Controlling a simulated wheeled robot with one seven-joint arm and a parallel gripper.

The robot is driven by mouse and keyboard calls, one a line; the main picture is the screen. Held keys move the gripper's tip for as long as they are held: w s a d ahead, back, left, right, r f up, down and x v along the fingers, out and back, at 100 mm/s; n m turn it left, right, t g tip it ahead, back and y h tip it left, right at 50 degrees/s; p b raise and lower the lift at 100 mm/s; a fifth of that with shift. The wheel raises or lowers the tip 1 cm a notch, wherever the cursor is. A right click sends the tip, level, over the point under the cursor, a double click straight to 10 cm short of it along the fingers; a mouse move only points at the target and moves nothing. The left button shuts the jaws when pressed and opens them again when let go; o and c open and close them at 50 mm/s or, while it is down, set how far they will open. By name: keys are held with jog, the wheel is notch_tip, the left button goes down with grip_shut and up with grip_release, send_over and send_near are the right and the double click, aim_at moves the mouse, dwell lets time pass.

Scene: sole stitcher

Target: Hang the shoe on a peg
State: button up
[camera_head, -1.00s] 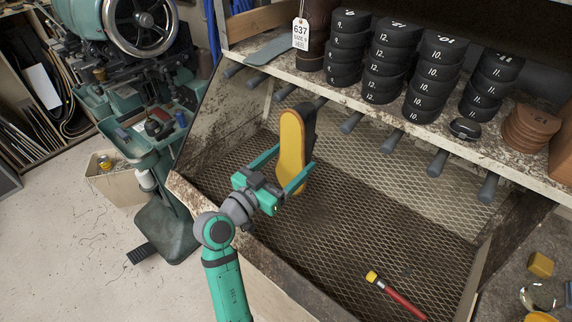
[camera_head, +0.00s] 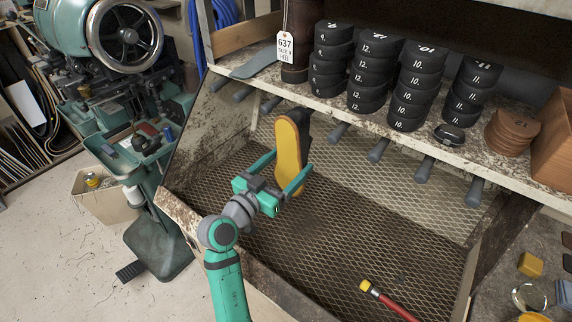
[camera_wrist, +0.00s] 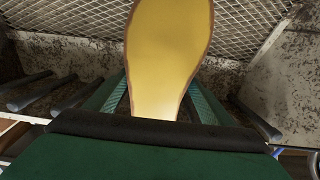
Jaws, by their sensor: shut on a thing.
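The shoe (camera_head: 288,155) is dark with a yellow sole. It stands roughly upright in my gripper, with the sole facing the head camera. My gripper (camera_head: 283,178) is shut on the shoe, its green fingers on either side of the lower part. The yellow sole (camera_wrist: 168,55) fills the middle of the wrist view.
The shelf (camera_head: 400,137) above the pegs holds several stacks of black heels (camera_head: 417,88) and a tag (camera_head: 285,46). A mesh-lined bin (camera_head: 330,235) lies below, with a red-handled tool (camera_head: 388,300) near its front. A green machine (camera_head: 100,60) stands at the left.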

jog(key=shift+f, duration=0.1)
jog(key=o, duration=1.3)
jog(key=shift+o, duration=0.2)
jog(key=v, duration=1.1)
jog(key=shift+w, duration=0.1)
